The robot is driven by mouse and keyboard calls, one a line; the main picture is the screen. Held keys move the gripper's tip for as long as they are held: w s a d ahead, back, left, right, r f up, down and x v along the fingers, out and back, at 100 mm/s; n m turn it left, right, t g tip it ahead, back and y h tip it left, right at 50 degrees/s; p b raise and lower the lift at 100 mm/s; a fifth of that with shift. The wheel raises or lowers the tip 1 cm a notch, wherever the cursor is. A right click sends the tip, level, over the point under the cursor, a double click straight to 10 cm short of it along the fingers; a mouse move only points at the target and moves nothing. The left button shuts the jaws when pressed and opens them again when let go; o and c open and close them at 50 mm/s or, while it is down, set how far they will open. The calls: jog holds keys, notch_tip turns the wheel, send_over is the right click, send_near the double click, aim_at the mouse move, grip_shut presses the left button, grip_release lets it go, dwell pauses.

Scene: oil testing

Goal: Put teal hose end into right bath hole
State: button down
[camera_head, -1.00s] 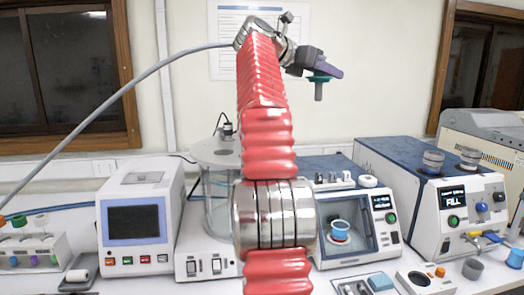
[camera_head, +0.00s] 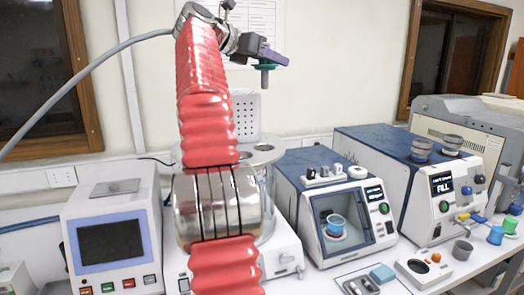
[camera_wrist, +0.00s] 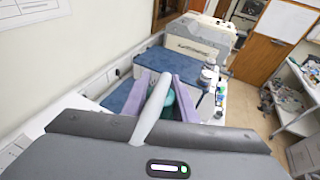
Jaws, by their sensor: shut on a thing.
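The teal hose end (camera_head: 265,67) is a teal collar with a grey tip pointing down. My gripper (camera_head: 268,58) is shut on it, high above the bench and apart from the bath. In the wrist view the purple fingers of my gripper (camera_wrist: 158,98) flank the grey hose (camera_wrist: 151,108) and a bit of the teal collar (camera_wrist: 169,98). The bath is a clear cylinder whose grey lid (camera_head: 250,157) shows behind my arm. The right bath hole (camera_head: 264,148) is open and visible, below the hose end. My red arm hides the bath's left part.
A blue-topped tester with a window and blue cup (camera_head: 335,224) stands right of the bath. A FILL machine (camera_head: 440,192) stands farther right. A white perforated panel (camera_head: 246,115) rises behind the bath lid. A screen unit (camera_head: 108,245) is at left. The air around the hose end is clear.

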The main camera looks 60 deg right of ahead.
jog(key=shift+f, duration=0.1)
notch_tip(320, 180, down, 14)
jog(key=shift+r, duration=0.25)
dwell(0.7)
jog(key=shift+f, duration=2.15)
jog(key=shift+f, duration=0.6)
jog(key=c, duration=1.4)
grip_release()
jog(key=shift+c, duration=0.2)
